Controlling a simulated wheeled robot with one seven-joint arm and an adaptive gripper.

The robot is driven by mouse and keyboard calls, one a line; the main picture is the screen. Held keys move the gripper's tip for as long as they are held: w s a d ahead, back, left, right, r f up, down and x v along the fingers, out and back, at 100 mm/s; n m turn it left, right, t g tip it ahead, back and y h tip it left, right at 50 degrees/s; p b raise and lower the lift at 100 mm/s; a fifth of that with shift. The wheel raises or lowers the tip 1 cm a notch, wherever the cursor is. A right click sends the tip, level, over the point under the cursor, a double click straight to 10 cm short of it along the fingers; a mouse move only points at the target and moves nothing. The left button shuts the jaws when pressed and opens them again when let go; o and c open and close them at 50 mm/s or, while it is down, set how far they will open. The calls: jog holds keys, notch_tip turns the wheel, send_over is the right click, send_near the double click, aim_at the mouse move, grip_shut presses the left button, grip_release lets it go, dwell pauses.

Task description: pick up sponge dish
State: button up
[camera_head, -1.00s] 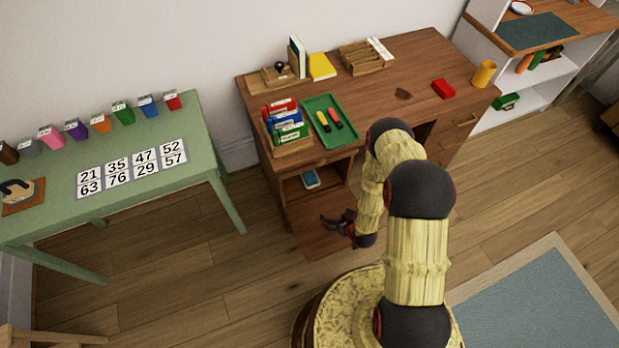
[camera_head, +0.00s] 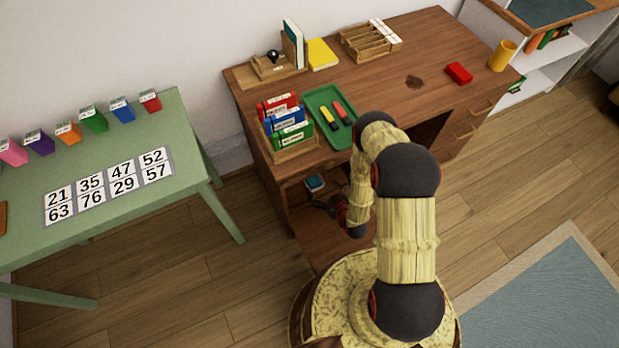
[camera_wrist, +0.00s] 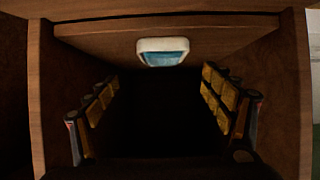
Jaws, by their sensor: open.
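The sponge dish is a small white dish with a blue inside (camera_head: 314,184). It sits inside the open left compartment of the brown desk, and in the wrist view (camera_wrist: 163,47) it appears at the upper middle. My gripper (camera_head: 328,206) is at the compartment, just below and right of the dish in the head view. In the wrist view my gripper (camera_wrist: 160,97) shows two spread fingers with yellow pads and nothing between them. The dish lies beyond the fingertips, apart from them. The space between the fingers is dark.
The brown desk (camera_head: 400,62) has compartment walls on both sides of my gripper. On its top are a green tray (camera_head: 316,102), a file holder (camera_head: 297,150), a red block (camera_head: 458,72) and a yellow cup (camera_head: 503,55). A green table (camera_head: 200,170) stands left. Wooden floor is open between them.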

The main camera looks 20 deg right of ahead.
aim_at(314, 180)
jog(key=b+x, duration=0.1)
jog(key=x, duration=0.1)
jog(key=shift+w+a+f, duration=0.1)
jog(key=shift+w+f, duration=0.05)
jog(key=shift+w, duration=0.1)
jog(key=b+x, duration=0.2)
jog(key=x, duration=0.3)
jog(key=shift+s+a+f+b, duration=0.1)
jog(key=shift+a+f+b, duration=0.15)
jog(key=shift+b, duration=0.1)
jog(key=shift+r, duration=0.1)
jog(key=c, duration=0.3)
jog(key=c, duration=1)
jog(key=shift+c, duration=0.5)
jog(key=shift+r, duration=0.1)
